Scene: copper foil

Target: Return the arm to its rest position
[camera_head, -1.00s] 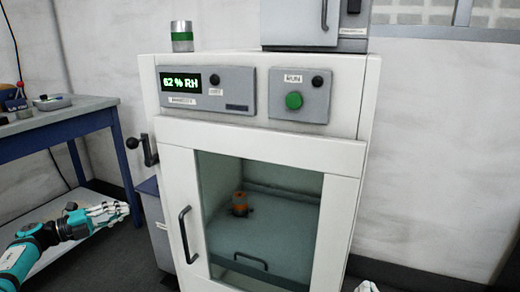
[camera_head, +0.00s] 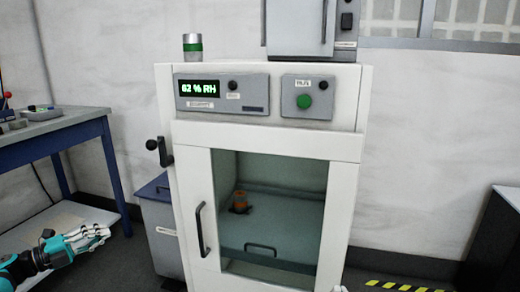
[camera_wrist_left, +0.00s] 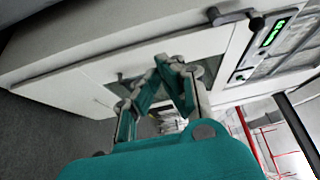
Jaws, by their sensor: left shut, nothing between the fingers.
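My left gripper (camera_head: 90,238) is at the lower left of the head view, in front of the blue table's lower shelf and left of the white cabinet (camera_head: 345,120). It is shut and empty, and nothing touches it that I can see. The cabinet's glass door is closed, and a small orange-brown object (camera_head: 240,200) sits inside on the floor. My right gripper is not clearly in view; only a small pale piece shows at the bottom edge.
A blue table (camera_head: 60,135) stands at the left with a shelf below. A grey-blue bin (camera_head: 157,235) stands between it and the cabinet. The door handle (camera_head: 202,230) and a side crank (camera_head: 160,151) stick out. A dark bench (camera_head: 505,235) is at the right, with striped floor tape nearby.

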